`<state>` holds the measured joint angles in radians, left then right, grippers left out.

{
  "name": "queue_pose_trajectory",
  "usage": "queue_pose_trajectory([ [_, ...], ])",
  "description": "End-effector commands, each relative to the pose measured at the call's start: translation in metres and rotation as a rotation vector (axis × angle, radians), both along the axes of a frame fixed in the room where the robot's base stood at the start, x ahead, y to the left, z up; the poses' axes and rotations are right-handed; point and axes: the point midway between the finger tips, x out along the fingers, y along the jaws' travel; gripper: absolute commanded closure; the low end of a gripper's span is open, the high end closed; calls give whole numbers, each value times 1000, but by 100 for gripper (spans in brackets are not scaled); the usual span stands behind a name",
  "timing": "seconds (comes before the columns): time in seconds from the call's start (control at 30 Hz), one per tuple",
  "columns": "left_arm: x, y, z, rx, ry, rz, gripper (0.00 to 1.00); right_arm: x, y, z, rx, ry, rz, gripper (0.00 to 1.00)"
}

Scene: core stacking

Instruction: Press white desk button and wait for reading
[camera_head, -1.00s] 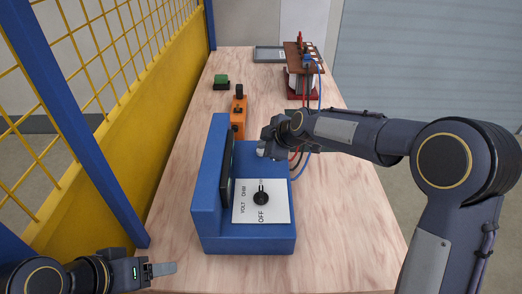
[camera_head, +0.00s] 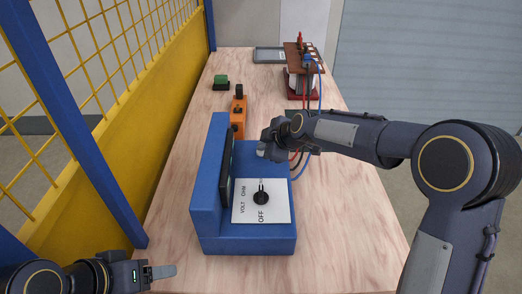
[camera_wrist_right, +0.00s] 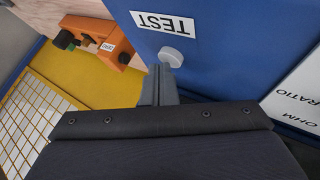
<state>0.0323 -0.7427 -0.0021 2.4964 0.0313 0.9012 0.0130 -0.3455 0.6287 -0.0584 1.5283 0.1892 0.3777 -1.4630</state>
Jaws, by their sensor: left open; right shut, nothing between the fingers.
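A white round button (camera_wrist_right: 178,56) sits on the blue meter box beside a TEST label (camera_wrist_right: 163,22) in the right wrist view. My right gripper (camera_wrist_right: 165,70) is shut with nothing in it, its fingertips right at the button's edge; I cannot tell whether they touch it. In the head view the right gripper (camera_head: 266,150) is over the far end of the blue meter box (camera_head: 246,244) and hides the button. The box's white dial plate (camera_head: 274,212) has a black knob (camera_head: 261,198). The meter's display faces aside and cannot be read. My left gripper (camera_head: 162,271) is open at the lower left.
An orange block (camera_head: 239,113) stands behind the meter box, with a green button box (camera_head: 221,82) farther back. A red-based device (camera_head: 300,84) with cables and a grey tray (camera_head: 269,55) are at the table's far end. A yellow fence (camera_head: 165,95) runs along the left.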

Motion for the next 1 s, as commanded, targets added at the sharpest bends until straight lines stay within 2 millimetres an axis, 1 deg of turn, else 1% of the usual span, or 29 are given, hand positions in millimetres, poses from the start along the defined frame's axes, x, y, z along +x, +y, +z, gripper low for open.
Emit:
queue_pose_trajectory([
  [0.27,0,0,1,0,0,0,36,0,0,1,-1,1,0,100],
  [0.6,0,0,10,0,0,0,36,0,0,18,0,0,0,100],
  [0.9,0,0,10,0,0,0,36,0,0,18,0,0,0,100],
  [1.0,0,0,12,0,0,0,36,0,0,21,0,0,0,100],
])
